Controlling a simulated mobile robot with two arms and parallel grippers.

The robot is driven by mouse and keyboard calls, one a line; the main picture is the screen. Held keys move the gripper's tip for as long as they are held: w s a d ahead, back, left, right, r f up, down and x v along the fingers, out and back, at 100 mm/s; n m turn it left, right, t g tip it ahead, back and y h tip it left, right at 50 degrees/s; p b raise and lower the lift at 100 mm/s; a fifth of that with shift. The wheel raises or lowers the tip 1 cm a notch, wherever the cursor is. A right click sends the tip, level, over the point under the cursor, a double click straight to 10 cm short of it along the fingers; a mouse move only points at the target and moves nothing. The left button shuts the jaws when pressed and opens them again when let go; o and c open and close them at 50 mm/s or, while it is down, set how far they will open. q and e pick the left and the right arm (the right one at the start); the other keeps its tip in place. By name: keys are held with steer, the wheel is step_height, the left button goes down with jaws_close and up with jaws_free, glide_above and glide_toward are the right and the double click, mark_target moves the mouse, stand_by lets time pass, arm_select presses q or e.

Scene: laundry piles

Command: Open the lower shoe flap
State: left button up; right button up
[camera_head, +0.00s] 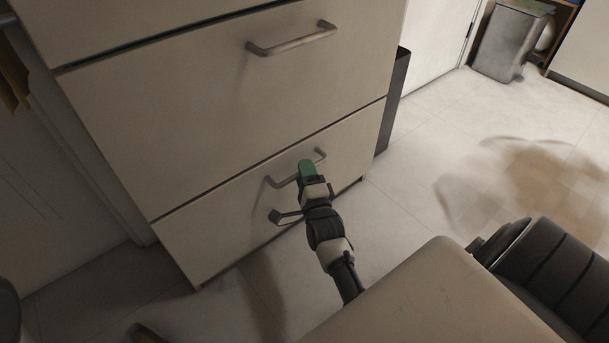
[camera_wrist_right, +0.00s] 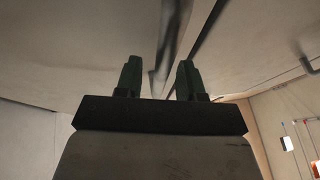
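The lower shoe flap (camera_head: 222,222) is the bottom pale panel of the cabinet and appears shut, flush with the panel above. Its grey bar handle (camera_head: 275,182) is partly hidden behind my right gripper (camera_head: 306,168). In the right wrist view, the two green fingers of my right gripper (camera_wrist_right: 158,78) stand apart. The handle (camera_wrist_right: 170,42) shows in the gap between them, nearer the right finger. I cannot tell whether either finger touches it. My left gripper is not in view.
The upper flap (camera_head: 205,110) with its own handle (camera_head: 292,40) is shut above. A dark narrow bin or panel (camera_head: 393,100) stands against the cabinet's right side. The tiled floor (camera_head: 430,180) to the right is clear. A grey bin (camera_head: 508,42) stands far off.

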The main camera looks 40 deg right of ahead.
steer(key=shift+w+d+r, duration=0.1)
steer(key=shift+w, duration=0.15)
jaws_close()
steer(key=shift+s+d, duration=0.1)
